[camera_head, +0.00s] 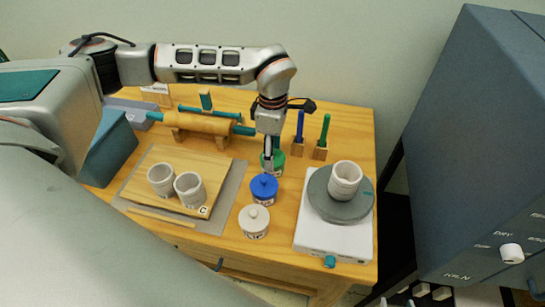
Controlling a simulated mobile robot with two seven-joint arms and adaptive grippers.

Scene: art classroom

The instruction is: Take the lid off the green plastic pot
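The green plastic pot (278,163) stands on the wooden table, at the back of a short row of pots. The finger gap is too small to read.
A blue pot (263,191) and a white pot (254,222) stand just in front of the green one. A wheel with a grey disc (340,207) bears a clay cup (345,177). A board (205,165) with two cups lies left. Upright tools (299,130) stand behind; a kiln (470,150) is right.

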